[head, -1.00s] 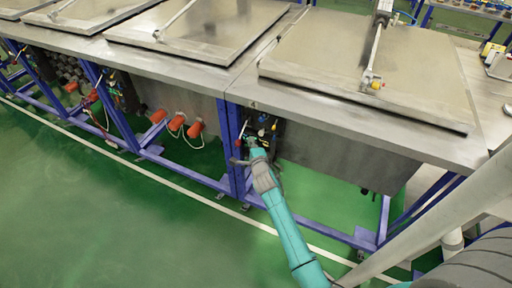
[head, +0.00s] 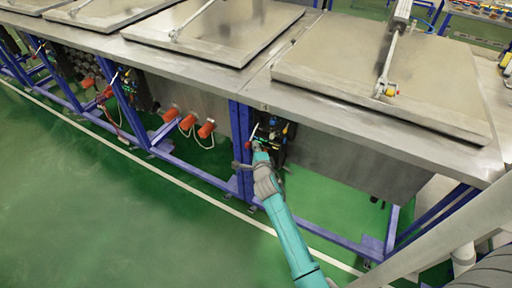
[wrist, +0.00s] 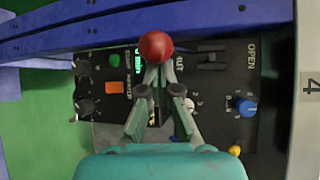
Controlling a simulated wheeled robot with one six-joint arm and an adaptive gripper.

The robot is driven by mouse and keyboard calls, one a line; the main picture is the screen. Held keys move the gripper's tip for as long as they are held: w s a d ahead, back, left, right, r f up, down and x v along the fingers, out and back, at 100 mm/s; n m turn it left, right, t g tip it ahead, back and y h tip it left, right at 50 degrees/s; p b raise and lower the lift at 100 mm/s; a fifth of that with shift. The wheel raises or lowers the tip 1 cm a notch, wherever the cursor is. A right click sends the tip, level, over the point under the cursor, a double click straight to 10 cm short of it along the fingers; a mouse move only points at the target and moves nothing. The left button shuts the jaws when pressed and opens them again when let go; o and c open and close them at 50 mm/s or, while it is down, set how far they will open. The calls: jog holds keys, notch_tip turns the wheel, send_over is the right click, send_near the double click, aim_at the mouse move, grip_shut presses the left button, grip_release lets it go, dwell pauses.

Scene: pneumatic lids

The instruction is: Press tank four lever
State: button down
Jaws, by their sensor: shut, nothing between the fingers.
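The tank with the number 4 on a pale plate (wrist: 309,88) has a black control panel (wrist: 225,65) in the wrist view. A red ball knob (wrist: 156,46) stands out in front of the panel, at the tips of my gripper (wrist: 159,76). The fingers are closed together and hold nothing. Whether the tips touch the red ball cannot be told. A blue knob (wrist: 244,106) sits right of the gripper beside the word OPEN. In the head view my gripper (head: 259,149) is at the panel under the nearest tank's front edge, and small parts there are unclear.
Black knobs (wrist: 86,108) and an orange switch (wrist: 113,87) are left of the fingers. A yellow knob (wrist: 235,150) is lower right. Blue frame posts (head: 242,150) stand beside the panel. The tank lid (head: 390,80) lies flat. Green floor (head: 130,225) in front is clear.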

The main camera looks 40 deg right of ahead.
jog(key=shift+a+r+m+g, duration=0.2)
jog(key=shift+r+m+g, duration=0.1)
jog(key=shift+r, duration=0.15)
notch_tip(320, 180, up, 8)
jog(key=m+g+y, duration=0.3)
jog(key=g+y, duration=0.1)
jog(key=y, duration=0.2)
jog(key=shift+s+a+f+m+y, duration=0.15)
jog(key=shift+a+f+m+y, duration=0.1)
jog(key=shift+a+m+y, duration=0.05)
jog(key=shift+r, duration=0.8)
jog(key=shift+d+f, duration=0.1)
